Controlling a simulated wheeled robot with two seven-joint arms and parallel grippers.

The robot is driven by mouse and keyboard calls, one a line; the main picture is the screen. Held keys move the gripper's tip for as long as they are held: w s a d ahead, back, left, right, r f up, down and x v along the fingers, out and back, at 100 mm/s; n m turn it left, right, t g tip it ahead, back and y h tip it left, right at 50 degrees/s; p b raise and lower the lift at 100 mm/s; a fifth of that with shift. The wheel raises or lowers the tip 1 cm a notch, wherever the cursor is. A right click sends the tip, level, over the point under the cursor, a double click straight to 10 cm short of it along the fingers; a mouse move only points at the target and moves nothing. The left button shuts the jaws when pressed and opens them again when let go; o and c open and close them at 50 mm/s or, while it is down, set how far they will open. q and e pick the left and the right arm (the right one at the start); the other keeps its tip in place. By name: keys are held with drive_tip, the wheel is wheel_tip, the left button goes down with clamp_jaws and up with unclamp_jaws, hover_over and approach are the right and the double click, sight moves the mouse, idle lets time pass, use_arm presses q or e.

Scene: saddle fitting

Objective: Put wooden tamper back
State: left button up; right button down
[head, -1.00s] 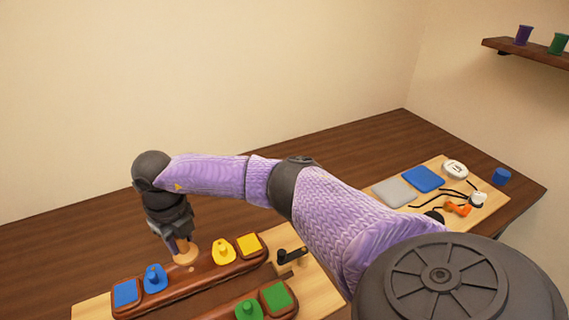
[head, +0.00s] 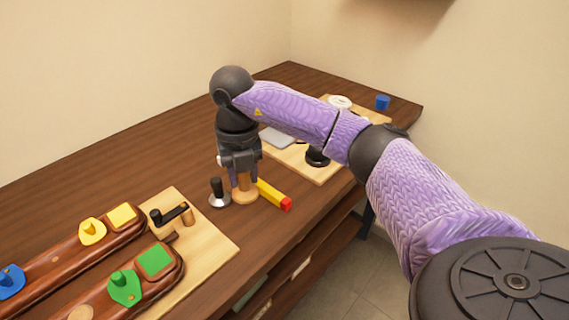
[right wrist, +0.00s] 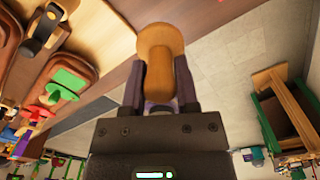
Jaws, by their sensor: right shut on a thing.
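The wooden tamper (head: 243,194) is a light wood piece with a wide round end. My right gripper (head: 241,176) is shut on it, and the tamper points down at the table, close to or on the top; I cannot tell if it touches. In the right wrist view, the tamper (right wrist: 160,55) sits between the two fingers of my right gripper (right wrist: 159,85). A black-handled metal tamper (head: 218,194) stands just left of it, and a yellow bar with a red end (head: 273,194) lies just right. My left gripper is not in view.
A wooden board (head: 205,246) at the lower left carries long brown holders (head: 60,262) with blue, yellow and green pieces, and a black clamp-like tool (head: 172,213). A second board (head: 322,172) lies behind my right arm. A blue cup (head: 382,102) stands at the far right corner.

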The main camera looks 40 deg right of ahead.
wheel_tip(320, 180, down, 9)
drive_tip(key=shift+a+r+b, duration=0.1)
drive_tip(key=shift+r+b, duration=0.05)
drive_tip(key=shift+b, duration=0.9)
drive_tip(key=shift+w+f, duration=0.1)
drive_tip(key=shift+f, duration=0.3)
drive_tip(key=shift+r, duration=0.15)
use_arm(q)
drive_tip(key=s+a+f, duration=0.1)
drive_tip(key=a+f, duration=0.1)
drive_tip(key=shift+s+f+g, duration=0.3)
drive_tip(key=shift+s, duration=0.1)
